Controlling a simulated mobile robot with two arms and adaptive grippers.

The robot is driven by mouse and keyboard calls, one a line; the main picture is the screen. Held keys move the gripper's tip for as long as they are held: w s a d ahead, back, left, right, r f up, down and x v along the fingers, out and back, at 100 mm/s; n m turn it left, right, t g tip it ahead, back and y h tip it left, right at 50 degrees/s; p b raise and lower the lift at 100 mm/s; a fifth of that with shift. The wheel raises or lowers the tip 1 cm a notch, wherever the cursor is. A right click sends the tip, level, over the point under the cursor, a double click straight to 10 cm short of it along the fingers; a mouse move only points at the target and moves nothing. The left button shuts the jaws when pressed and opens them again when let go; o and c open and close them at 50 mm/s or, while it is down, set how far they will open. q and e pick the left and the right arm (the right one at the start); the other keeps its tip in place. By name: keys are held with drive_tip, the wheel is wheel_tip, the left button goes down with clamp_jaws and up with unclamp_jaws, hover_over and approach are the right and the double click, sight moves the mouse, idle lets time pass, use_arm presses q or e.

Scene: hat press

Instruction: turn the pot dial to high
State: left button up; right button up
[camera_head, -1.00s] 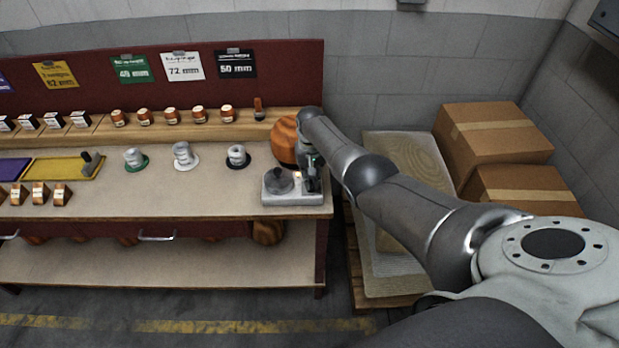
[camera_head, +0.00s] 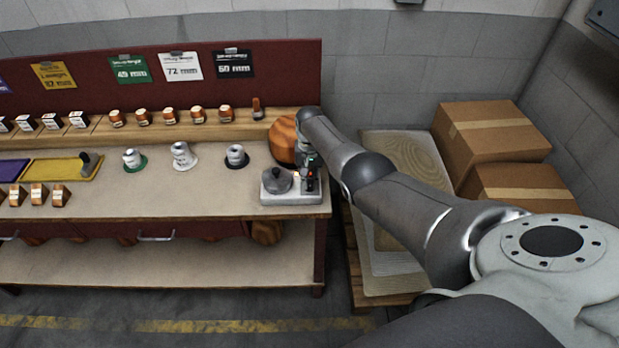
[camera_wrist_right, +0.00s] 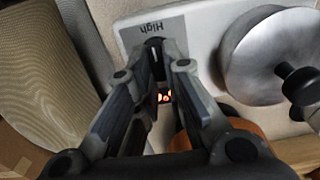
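The white pot base (camera_head: 292,198) stands at the right end of the bench, with a grey lidded pot (camera_head: 277,180) on its left part. In the right wrist view the base (camera_wrist_right: 203,35) carries a "High" label, seen upside down, and the silver lid (camera_wrist_right: 262,60) is at right. My right gripper (camera_head: 309,184) is over the right part of the base. In the wrist view its fingers (camera_wrist_right: 162,65) close around the dark dial (camera_wrist_right: 155,45), whose white mark points towards "High". The fingers hide most of the dial. Small orange-red lights glow between them. My left gripper is out of view.
An orange-brown round object (camera_head: 284,135) stands close behind the pot base. Cardboard boxes (camera_head: 490,135) and a pallet lie right of the bench.

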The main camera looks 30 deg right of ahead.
sight(310, 180)
drive_tip(key=o, duration=0.5)
drive_tip(key=shift+r, duration=0.1)
drive_tip(key=shift+c, duration=0.2)
wheel_tip(310, 180, up, 12)
idle(0.4)
idle(0.4)
